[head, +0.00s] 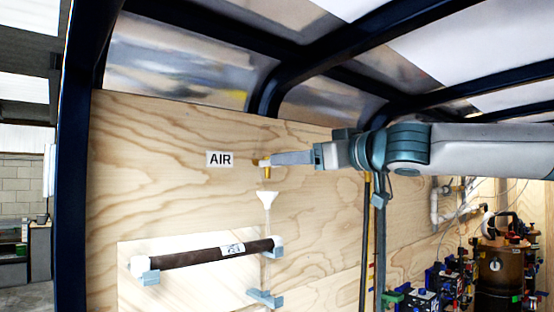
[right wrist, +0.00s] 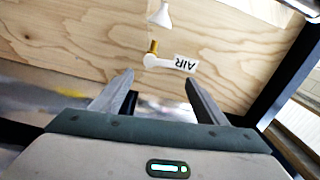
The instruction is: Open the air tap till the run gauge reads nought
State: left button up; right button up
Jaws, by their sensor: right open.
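The air tap (head: 267,172) is a small brass fitting on the plywood wall, beside a white AIR label (head: 220,159). In the right wrist view the brass tap (right wrist: 153,47) has a white part at its base, next to the upside-down AIR label (right wrist: 185,63). My right gripper (head: 274,159) reaches in from the right with its fingertips at the tap and hides part of it. In the right wrist view the gripper (right wrist: 160,77) is open, and the tap shows beyond the gap between its fingers. I cannot make out the run gauge. My left gripper is not in view.
A white funnel (head: 268,197) stands just below the tap. Lower down, a dark tube (head: 210,255) lies across grey brackets on a pale panel. Pipes, valves and a brown tank (head: 500,265) crowd the lower right. Dark roof beams (head: 270,90) pass above.

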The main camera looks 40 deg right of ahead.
jog(key=w+p, duration=0.1)
jog(key=w, duration=0.6)
jog(key=shift+w+a, duration=0.2)
jog(key=shift+a, duration=0.05)
jog(key=c, duration=1.1)
